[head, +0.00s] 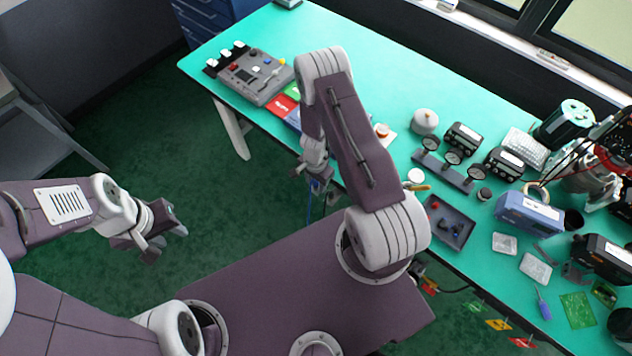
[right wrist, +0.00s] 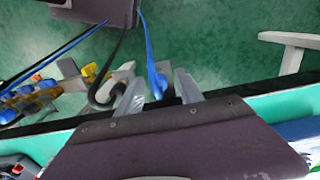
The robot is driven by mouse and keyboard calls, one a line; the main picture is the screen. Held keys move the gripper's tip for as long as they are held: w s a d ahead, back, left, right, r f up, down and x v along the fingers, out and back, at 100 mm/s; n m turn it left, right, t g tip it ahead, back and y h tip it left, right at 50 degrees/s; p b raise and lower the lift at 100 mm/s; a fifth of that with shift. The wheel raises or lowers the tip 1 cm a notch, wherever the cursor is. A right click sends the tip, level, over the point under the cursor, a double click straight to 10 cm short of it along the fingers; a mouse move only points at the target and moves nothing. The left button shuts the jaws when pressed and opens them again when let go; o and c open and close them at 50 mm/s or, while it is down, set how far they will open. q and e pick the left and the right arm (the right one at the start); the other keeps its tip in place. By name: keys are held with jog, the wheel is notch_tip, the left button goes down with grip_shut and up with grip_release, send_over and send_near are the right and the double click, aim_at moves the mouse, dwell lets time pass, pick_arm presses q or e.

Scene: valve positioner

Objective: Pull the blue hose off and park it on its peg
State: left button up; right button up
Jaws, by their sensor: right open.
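The blue hose (right wrist: 150,45) hangs in the right wrist view. Its thicker blue end (right wrist: 157,82) lies between the fingertips of my right gripper (right wrist: 158,94), which is open with a gap on both sides; I cannot tell whether either finger touches it. In the head view my right gripper (head: 314,172) is at the table's front edge, with a thin stretch of the blue hose (head: 309,206) below it. A black hose (right wrist: 114,55) bends into a hook left of the blue one. I cannot make out the peg for certain. My left gripper (head: 166,238) is open and empty over the floor.
Yellow and blue fittings (right wrist: 90,74) sit left of the hoses along the bench edge. The teal table (head: 385,70) carries a control box (head: 252,76), gauges (head: 452,157) and a dark tray (head: 449,222). Open floor lies around my left gripper.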

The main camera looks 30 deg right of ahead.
aim_at(316, 182)
notch_tip(316, 182, up, 9)
jog(key=p, duration=0.9)
jog(key=shift+r, duration=0.15)
jog(key=shift+f, duration=0.2)
